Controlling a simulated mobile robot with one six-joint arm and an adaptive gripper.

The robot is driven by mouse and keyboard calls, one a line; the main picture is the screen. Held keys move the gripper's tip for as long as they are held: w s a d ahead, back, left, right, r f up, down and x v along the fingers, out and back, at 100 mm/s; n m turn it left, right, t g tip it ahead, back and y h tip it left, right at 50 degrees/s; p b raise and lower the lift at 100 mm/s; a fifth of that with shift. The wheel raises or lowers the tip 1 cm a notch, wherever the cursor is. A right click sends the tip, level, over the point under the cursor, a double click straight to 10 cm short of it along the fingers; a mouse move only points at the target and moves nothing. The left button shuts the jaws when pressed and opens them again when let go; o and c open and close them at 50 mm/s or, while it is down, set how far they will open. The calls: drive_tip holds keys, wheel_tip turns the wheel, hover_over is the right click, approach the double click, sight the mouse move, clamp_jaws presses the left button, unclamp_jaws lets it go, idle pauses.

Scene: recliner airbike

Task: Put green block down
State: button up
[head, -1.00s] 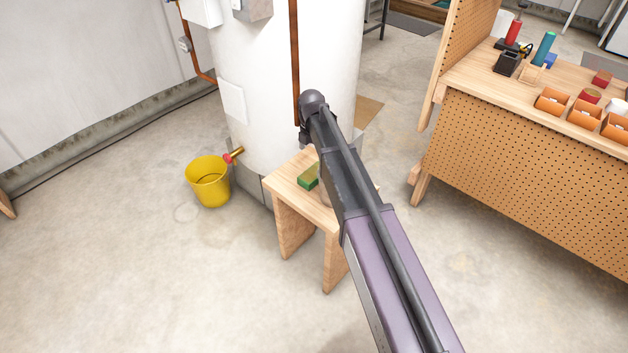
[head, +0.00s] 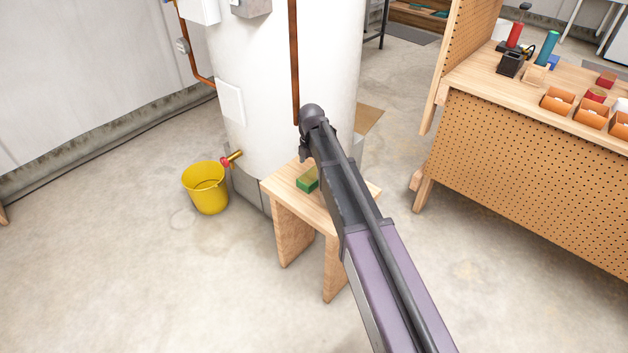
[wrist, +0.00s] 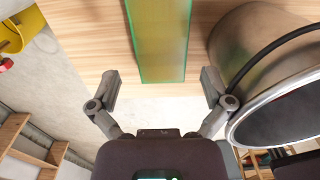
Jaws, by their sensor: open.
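The green block (head: 307,179) rests on the small wooden stool (head: 284,192) in the head view, partly hidden by my arm. In the wrist view the block (wrist: 160,40) is a long green slab with a yellowish top face, lying on the wood top (wrist: 92,32). My gripper (wrist: 158,88) is open and empty in the wrist view. Its two fingers are spread wider than the block, and the block's near end lies just beyond them, about midway between. In the head view my arm hides the gripper's fingers.
A yellow bucket (head: 205,190) is on the floor left of the stool. A white tank (head: 262,95) stands behind. A pegboard workbench (head: 530,175) is at right.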

sight(312, 175)
drive_tip(key=f+b, duration=0.3)
drive_tip(key=shift+w+d+f, duration=0.2)
drive_tip(key=shift+d, duration=0.05)
drive_tip(key=shift+f+b, duration=0.9)
drive_tip(key=shift+b, duration=0.25)
drive_tip(key=c, duration=1.1)
drive_tip(key=shift+r, duration=0.1)
drive_tip(key=shift+s+a+r+p, duration=0.15)
drive_tip(key=shift+s+r+p, duration=0.05)
drive_tip(key=shift+r+p, duration=0.4)
wheel_tip(312, 175, up, 6)
drive_tip(key=p, duration=0.6)
drive_tip(key=shift+r, duration=0.15)
drive_tip(key=s+a, duration=1.2)
drive_tip(key=s, duration=0.3)
drive_tip(key=shift+s+f, duration=0.25)
drive_tip(key=shift+f, duration=0.1)
